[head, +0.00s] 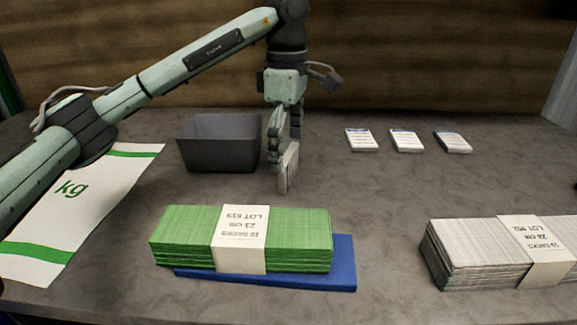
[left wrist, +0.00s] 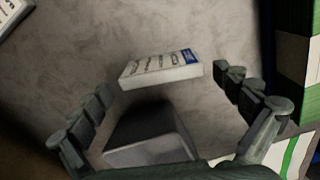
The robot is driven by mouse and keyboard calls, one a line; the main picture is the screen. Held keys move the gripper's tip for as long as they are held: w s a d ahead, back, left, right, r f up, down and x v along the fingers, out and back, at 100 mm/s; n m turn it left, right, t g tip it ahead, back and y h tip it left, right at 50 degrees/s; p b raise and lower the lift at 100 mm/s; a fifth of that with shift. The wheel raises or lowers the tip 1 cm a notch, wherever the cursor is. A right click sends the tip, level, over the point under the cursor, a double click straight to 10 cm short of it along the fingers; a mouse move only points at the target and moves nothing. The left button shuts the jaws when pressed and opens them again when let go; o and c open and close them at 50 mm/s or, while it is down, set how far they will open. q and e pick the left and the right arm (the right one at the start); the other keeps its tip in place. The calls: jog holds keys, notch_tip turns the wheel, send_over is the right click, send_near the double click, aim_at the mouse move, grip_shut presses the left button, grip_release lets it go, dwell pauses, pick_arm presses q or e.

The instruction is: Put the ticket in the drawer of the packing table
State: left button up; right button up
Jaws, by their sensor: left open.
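My left gripper (head: 284,158) points down over the middle of the table, just right of the dark bin. Its fingers are open. In the left wrist view the ticket (left wrist: 160,69), with a blue band at one end, lies between the spread fingers (left wrist: 168,85), with a gap visible at the right finger. Whether either finger touches it I cannot tell. No drawer shows in either view, and my right gripper is out of view.
The packing table (head: 380,190) holds a dark bin (head: 215,155), a blue-based green sack bundle (head: 185,238), a grey bundle (head: 465,250) and a flat "kg" sack (head: 85,205). Three white pads (head: 406,140) lie back right. The middle right is clear.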

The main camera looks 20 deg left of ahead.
aim_at(288, 153)
pick_arm(q)
notch_tip(288, 153, down, 3)
jog(key=shift+s+d+r, duration=0.1)
jog(key=shift+f, duration=0.45)
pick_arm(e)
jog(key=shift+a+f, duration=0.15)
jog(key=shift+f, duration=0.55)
pick_arm(q)
jog(key=c, duration=1.2)
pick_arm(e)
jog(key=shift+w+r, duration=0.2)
pick_arm(q)
jog(key=shift+r, duration=0.1)
